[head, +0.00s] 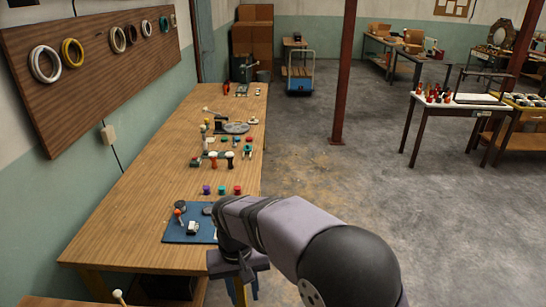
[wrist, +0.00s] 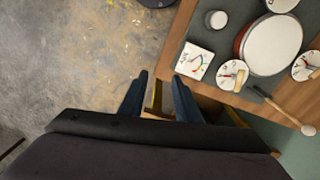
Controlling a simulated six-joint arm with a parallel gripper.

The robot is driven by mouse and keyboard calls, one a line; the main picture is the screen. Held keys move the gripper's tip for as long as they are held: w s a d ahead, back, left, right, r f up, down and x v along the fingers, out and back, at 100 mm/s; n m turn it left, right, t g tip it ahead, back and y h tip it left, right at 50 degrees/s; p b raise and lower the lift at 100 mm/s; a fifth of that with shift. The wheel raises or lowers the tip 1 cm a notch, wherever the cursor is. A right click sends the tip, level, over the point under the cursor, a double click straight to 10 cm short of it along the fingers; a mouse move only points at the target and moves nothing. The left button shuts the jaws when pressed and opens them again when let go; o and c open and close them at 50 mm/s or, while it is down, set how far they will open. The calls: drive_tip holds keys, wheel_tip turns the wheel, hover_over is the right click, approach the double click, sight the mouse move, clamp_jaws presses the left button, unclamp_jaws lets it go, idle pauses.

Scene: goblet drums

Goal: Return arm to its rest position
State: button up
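My arm (head: 290,230) reaches from the lower right of the head view to the right edge of the long wooden workbench (head: 150,208). My gripper (wrist: 161,82) shows in the wrist view with its two dark blue fingers apart and nothing held between them. Bare floor and part of the bench's frame show beyond the gap. The fingers point down beside the bench edge, clear of the things on top.
A blue mat (head: 175,236) lies on the bench's near end. The wrist view shows a round red drum (wrist: 272,45), a white square box (wrist: 193,61), dials and a mallet (wrist: 285,111). A red post (head: 344,75) stands behind. Concrete floor (head: 350,180) right of the bench is open.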

drive_tip(key=s+d+f+m, duration=0.1)
drive_tip(key=s+d, duration=0.6)
drive_tip(key=d, duration=0.4)
drive_tip(key=s+d+f+m, duration=0.1)
drive_tip(key=s+d+f, duration=0.1)
drive_tip(key=s+d, duration=0.7)
wheel_tip(320, 180, down, 10)
drive_tip(key=w+d+b, duration=0.2)
drive_tip(key=b, duration=0.8)
drive_tip(key=shift+w+f+b, duration=0.15)
drive_tip(key=shift+f+b, duration=0.1)
drive_tip(key=shift+b, duration=0.05)
drive_tip(key=shift+d, duration=0.1)
